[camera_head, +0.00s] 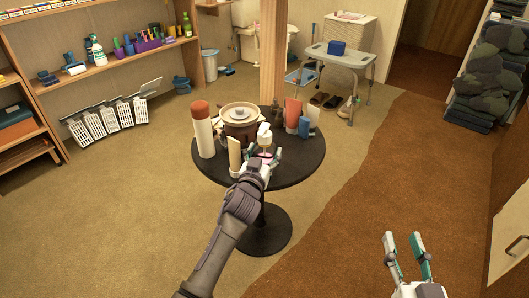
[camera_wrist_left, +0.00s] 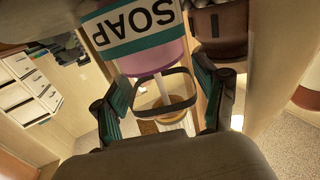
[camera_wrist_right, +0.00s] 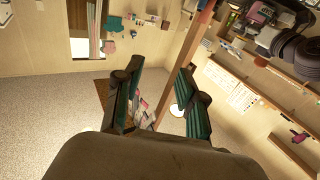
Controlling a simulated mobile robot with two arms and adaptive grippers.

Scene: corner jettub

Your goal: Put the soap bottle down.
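The soap bottle (camera_head: 265,141) is at the front right part of the round dark table (camera_head: 300,166). In the left wrist view the soap bottle (camera_wrist_left: 150,58) appears upside down, with a white and teal SOAP label and a pink body. My left gripper (camera_head: 264,156) reaches it from the front.
The table also holds a tall white bottle with a red cap (camera_head: 202,130), a brown pot (camera_head: 240,130), a cream bottle (camera_head: 235,157), a red bottle (camera_head: 292,115) and a blue item (camera_head: 304,127). A wooden post (camera_head: 272,55) stands behind. Some tabletop right of the bottle is bare.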

